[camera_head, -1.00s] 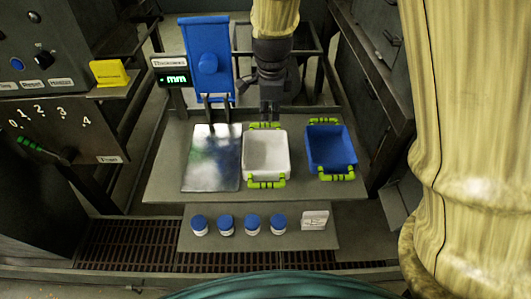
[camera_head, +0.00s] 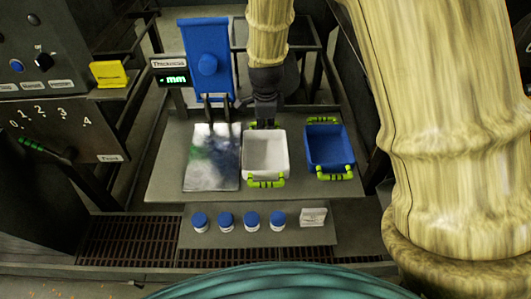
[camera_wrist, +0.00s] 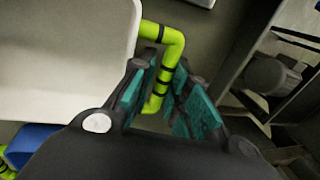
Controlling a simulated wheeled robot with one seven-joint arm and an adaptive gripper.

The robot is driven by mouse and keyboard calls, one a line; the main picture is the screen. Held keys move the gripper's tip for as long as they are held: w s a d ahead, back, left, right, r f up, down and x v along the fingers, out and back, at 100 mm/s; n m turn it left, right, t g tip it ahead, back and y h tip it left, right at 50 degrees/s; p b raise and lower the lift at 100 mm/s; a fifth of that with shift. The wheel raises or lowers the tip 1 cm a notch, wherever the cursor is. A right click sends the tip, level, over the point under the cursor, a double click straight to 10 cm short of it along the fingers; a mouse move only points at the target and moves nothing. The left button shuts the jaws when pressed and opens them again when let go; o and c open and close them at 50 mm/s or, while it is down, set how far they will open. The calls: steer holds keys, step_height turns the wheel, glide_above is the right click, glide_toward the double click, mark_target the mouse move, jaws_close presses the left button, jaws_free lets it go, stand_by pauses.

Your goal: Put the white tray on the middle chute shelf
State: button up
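The white tray (camera_head: 266,153) stands upright on the grey table (camera_head: 300,190), with lime-green handles at its near and far ends. My gripper (camera_head: 264,123) is at its far handle, pointing down. In the wrist view, the teal fingers of my gripper (camera_wrist: 166,68) are spread on either side of the green handle (camera_wrist: 174,42), with gaps showing. The tray's white wall (camera_wrist: 70,45) is at upper left there. In the head view the far handle is mostly hidden behind my gripper. I cannot make out a middle chute shelf.
A blue tray (camera_head: 328,147) with green handles stands right of the white one. A shiny plate (camera_head: 212,157) lies close on its left, below a blue gauge (camera_head: 207,62). Several blue-capped jars (camera_head: 226,222) stand on a lower ledge. A control panel (camera_head: 55,120) is at left.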

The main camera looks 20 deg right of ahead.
steer(key=shift+w+f, duration=0.2)
steer(key=shift+f, duration=0.05)
steer(key=shift+r, duration=0.1)
jaws_close()
steer(key=shift+r, duration=0.15)
